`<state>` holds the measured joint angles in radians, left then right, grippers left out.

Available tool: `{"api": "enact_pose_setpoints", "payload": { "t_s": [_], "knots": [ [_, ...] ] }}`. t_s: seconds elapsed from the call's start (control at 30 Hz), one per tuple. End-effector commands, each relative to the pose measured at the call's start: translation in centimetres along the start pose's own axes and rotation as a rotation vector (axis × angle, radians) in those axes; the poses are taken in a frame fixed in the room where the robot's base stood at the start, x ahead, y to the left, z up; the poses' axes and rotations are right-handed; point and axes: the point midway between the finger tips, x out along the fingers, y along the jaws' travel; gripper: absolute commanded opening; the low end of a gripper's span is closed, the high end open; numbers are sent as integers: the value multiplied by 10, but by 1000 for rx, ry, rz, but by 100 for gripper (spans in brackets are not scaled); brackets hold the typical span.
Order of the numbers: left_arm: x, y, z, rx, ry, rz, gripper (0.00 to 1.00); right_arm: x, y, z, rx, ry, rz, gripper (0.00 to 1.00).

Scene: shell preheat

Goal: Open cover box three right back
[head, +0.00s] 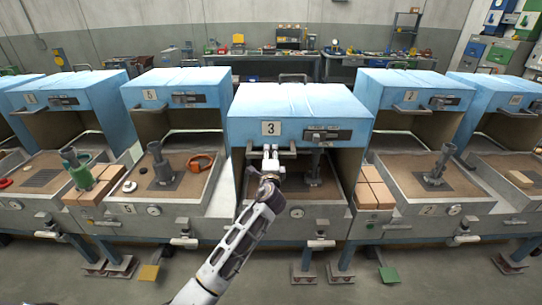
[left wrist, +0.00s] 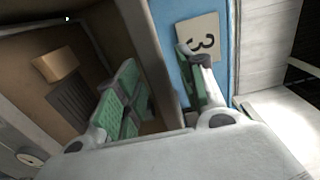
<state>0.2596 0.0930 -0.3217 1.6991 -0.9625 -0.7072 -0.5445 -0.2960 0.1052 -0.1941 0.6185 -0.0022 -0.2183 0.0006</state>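Box three stands in the middle of the head view, with a blue cover (head: 300,100) and a plate (head: 271,128) marked 3. A grey handle bar (head: 288,153) runs along the cover's lower front edge, left of centre. My left gripper (head: 270,154) is at this bar, seen from behind. In the left wrist view, its two green-padded fingers (left wrist: 160,88) are apart, with the cover's lower edge between and beyond them. The 3 plate (left wrist: 203,38) is close behind one finger. Whether the bar lies between the pads is unclear. My right gripper is out of view.
Similar blue-topped boxes stand on both sides, including box 5 (head: 172,91) and box 2 (head: 413,84). Inside box three a grey upright fixture (head: 314,170) stands on the floor. Brown blocks (head: 373,187) lie to its right. Workbenches line the back wall.

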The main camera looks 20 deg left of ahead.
Motion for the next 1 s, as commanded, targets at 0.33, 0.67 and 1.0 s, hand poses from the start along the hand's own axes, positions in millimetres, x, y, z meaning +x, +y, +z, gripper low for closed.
{"api": "enact_pose_setpoints", "payload": {
  "t_s": [0.33, 0.67, 1.0],
  "knots": [
    [2, 0, 0, -1, 0, 0, 39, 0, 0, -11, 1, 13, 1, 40],
    [2, 0, 0, 0, 0, 0, 1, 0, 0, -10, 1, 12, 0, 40],
    [2, 1, 0, 0, 0, 1, 0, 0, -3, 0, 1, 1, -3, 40]
  ]
}}
